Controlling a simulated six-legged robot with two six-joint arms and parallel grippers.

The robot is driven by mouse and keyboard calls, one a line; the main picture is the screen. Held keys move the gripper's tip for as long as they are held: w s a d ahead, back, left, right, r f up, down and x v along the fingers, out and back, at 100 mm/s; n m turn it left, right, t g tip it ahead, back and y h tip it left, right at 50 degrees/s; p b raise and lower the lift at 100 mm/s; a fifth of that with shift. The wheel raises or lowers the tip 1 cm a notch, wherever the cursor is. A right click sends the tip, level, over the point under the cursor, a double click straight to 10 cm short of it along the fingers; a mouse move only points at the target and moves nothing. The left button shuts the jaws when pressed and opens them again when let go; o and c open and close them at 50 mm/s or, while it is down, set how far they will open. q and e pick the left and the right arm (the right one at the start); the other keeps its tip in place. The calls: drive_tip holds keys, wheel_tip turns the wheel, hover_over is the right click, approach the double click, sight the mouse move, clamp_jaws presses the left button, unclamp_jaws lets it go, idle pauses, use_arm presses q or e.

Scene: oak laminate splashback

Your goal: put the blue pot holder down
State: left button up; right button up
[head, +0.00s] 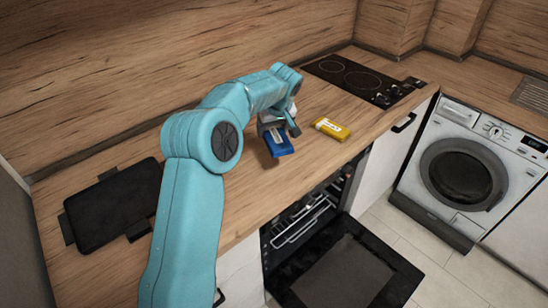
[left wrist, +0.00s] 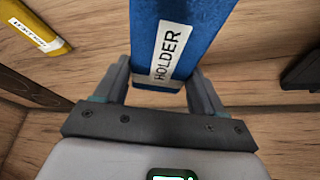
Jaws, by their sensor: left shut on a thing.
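The blue pot holder (head: 281,146) is a flat blue block with a white label, over the wooden worktop in the head view. In the left wrist view the blue pot holder (left wrist: 196,22) stretches away from my jaws, and its label reads "HOLDER". My left gripper (head: 278,130) is shut on its near end, with one finger on each side. The left gripper (left wrist: 160,76) also shows in the wrist view. A dark shadow lies beside the pot holder; I cannot tell whether it touches the worktop. My right gripper is not in view.
A yellow labelled block (head: 331,129) lies just right of the pot holder. A black hob (head: 352,76) is behind. A black tray-like thing (head: 115,208) lies at the left. The oven door (head: 350,275) hangs open below the worktop's front edge. Bare wood surrounds the pot holder.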

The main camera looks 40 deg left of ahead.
use_arm(q)
drive_tip(key=p, duration=0.1)
approach(272, 160)
drive_tip(key=x, duration=0.5)
drive_tip(key=shift+w+a+f, duration=0.15)
drive_tip(key=shift+a, duration=0.05)
drive_tip(key=shift+f, duration=0.45)
drive_tip(key=shift+f, duration=0.15)
drive_tip(key=o, duration=1.1)
drive_tip(key=shift+c, duration=0.2)
